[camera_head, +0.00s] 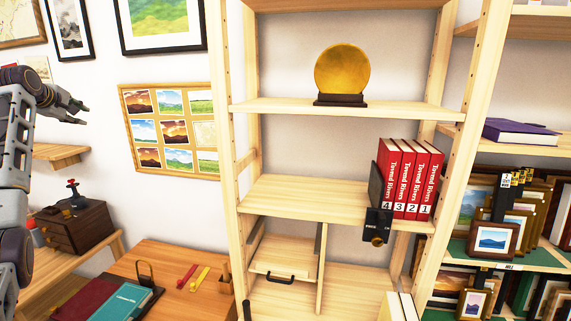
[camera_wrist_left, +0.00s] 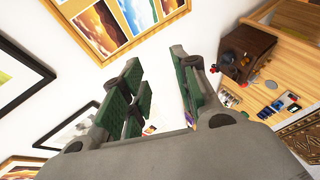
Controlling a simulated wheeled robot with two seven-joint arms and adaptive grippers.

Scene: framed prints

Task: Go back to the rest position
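My left gripper (camera_head: 79,113) is raised at the upper left of the head view, in front of the white wall. Its fingers are apart. In the left wrist view the same gripper (camera_wrist_left: 166,80) shows its two green-padded fingers spread, with nothing visible held between them. It is left of the pin board (camera_head: 124,128) and clear of the shelves. My right gripper is out of view.
A wooden shelf unit (camera_head: 330,107) holds a gold disc (camera_head: 342,70) and red books (camera_head: 410,180) beside a black bookend (camera_head: 377,225). Framed prints fill the right shelves. A desk (camera_head: 185,262) and a dark wooden box (camera_head: 80,228) stand lower left.

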